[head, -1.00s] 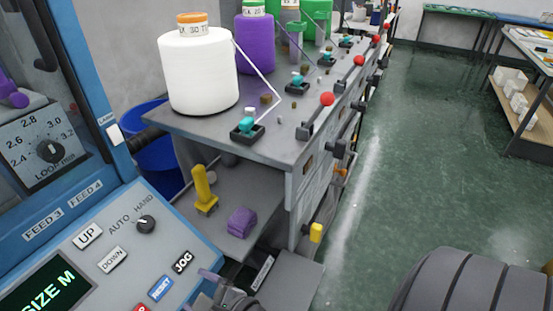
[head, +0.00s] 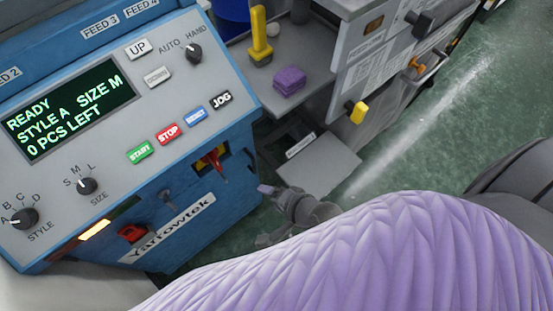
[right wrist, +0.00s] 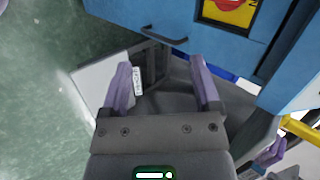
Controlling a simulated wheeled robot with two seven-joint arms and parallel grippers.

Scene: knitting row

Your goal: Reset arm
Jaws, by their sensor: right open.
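The blue machine's control panel shows in the head view with the reset button (head: 195,115), the stop button (head: 168,134) and the start button (head: 140,152). Its display (head: 70,118) reads READY, STYLE A, SIZE M, 0 PCS LEFT. A red lever on a yellow plate (head: 214,163) sits on the machine's side. My right gripper (head: 268,190) is low beside the machine, partly hidden behind my purple sleeve. In the right wrist view its jaws (right wrist: 161,64) are apart and empty, below a red and yellow plate (right wrist: 232,12).
A yellow-handled upright (head: 261,40) and a purple block (head: 289,80) stand on a grey shelf. A yellow knob (head: 357,112) sticks out from the frame on the right. A grey plate (head: 318,165) lies low near my gripper. The green floor (head: 400,130) is open to the right.

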